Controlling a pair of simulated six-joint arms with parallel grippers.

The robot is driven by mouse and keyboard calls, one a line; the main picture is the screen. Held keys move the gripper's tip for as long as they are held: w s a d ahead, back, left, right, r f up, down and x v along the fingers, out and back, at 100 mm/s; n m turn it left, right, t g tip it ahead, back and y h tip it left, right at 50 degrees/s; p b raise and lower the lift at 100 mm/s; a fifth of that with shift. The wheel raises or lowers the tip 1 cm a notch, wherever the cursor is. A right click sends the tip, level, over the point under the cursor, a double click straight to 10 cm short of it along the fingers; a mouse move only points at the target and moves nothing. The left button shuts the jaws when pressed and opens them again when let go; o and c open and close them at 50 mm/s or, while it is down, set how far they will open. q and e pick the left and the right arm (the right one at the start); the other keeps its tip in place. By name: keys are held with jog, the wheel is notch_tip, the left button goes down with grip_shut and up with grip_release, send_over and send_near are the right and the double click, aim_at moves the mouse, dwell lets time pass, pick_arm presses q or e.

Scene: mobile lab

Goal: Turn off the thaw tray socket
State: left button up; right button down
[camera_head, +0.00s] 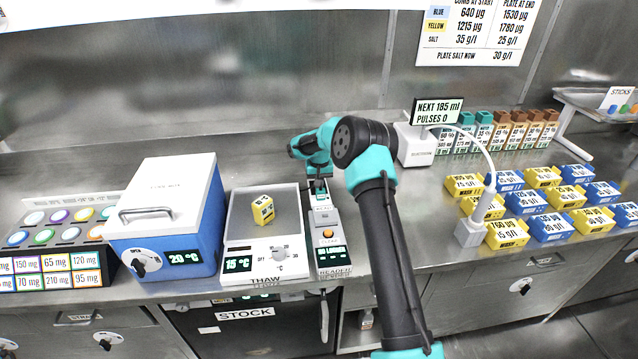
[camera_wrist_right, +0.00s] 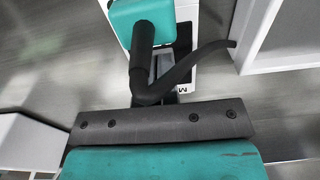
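The thaw tray (camera_head: 240,215) is a white-rimmed unit on the counter. Its display reads 15 °C, and a dial (camera_head: 279,254) sits beside an "OFF" mark. A yellow block (camera_head: 263,209) rests on its plate. I cannot make out a separate socket for certain; my arm hides part of the counter behind. My right gripper (camera_head: 318,184) is over the far end of the narrow white reader (camera_head: 326,238), right of the tray. My left gripper is out of view.
A blue cooler box (camera_head: 170,220) stands left of the tray. A white dispenser with a display (camera_head: 436,111) and a cabled probe (camera_head: 470,231) are right of my arm. Yellow and blue blocks (camera_head: 545,200) cover the right counter. Bare counter lies behind the cooler.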

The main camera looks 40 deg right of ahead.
jog(key=shift+w+d+f, duration=0.3)
jog(key=shift+d+f, duration=0.05)
jog(key=shift+f, duration=0.3)
jog(key=shift+r, duration=0.35)
notch_tip(320, 180, up, 15)
jog(key=shift+a+f, duration=0.15)
dwell(0.5)
